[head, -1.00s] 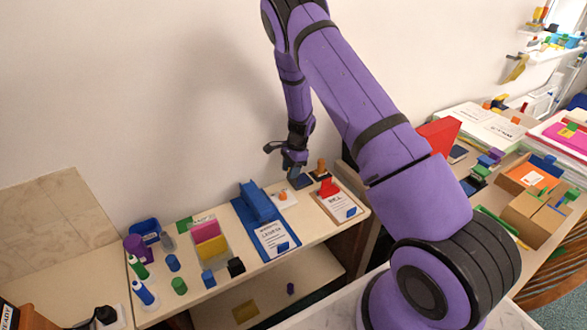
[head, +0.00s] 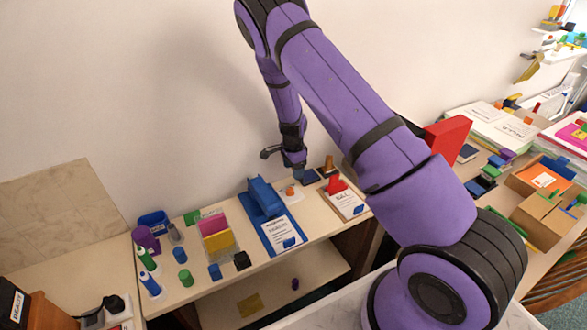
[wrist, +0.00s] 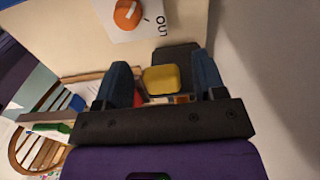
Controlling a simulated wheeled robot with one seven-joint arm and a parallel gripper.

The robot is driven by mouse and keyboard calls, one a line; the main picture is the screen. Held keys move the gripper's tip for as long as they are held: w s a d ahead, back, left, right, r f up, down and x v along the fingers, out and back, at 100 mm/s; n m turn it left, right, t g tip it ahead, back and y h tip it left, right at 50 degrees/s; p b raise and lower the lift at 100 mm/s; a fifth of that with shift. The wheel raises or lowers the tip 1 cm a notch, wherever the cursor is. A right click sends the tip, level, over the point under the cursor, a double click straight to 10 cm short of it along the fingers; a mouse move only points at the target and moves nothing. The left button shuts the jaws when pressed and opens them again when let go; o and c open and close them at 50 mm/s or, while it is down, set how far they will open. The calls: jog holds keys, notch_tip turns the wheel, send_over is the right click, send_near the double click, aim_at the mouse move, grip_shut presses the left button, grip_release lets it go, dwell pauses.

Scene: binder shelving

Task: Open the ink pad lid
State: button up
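The ink pad (head: 309,177) is a small dark, flat case on the shelf top, just right of a white card with an orange knob. In the wrist view a dark square (wrist: 178,56), apparently part of the pad, lies beyond my fingertips. My gripper (head: 297,172) points down close above and beside the pad; contact is unclear. In the wrist view my gripper (wrist: 163,78) is open, with its blue fingers apart. A yellow rounded block (wrist: 160,80) shows between them, not visibly gripped. I cannot tell whether it belongs to the pad. The lid's hinge and angle are unclear.
The orange-knobbed card (head: 291,192) is close by. A brown stamp (head: 328,166) stands behind the pad. A clipboard with a red clip (head: 347,204) lies at right, and a blue binder (head: 264,197) at left. The wall is behind.

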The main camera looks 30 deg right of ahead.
jog(key=shift+r, duration=0.15)
notch_tip(320, 180, up, 10)
jog(key=shift+r, duration=0.25)
dwell(0.3)
dwell(0.4)
jog(key=s+a+r+n+t+y, duration=0.1)
jog(key=s+a+r+n, duration=0.15)
jog(key=s+r, duration=0.45)
jog(key=s+a+r+n+y, duration=0.1)
jog(key=s+r+n, duration=0.2)
jog(key=r, duration=0.8)
jog(key=s+a+r+n+t, duration=0.1)
jog(key=s+r+n, duration=0.3)
jog(key=r, duration=0.5)
jog(key=s+r+n+t+h, duration=0.1)
jog(key=s+r+n, duration=0.3)
jog(key=s, duration=0.8)
jog(key=s+a+r+n+t+h, duration=0.1)
jog(key=s+r+n, duration=0.3)
jog(key=s, duration=0.9)
jog(key=shift+r+t, duration=0.6)
jog(key=shift+r, duration=0.2)
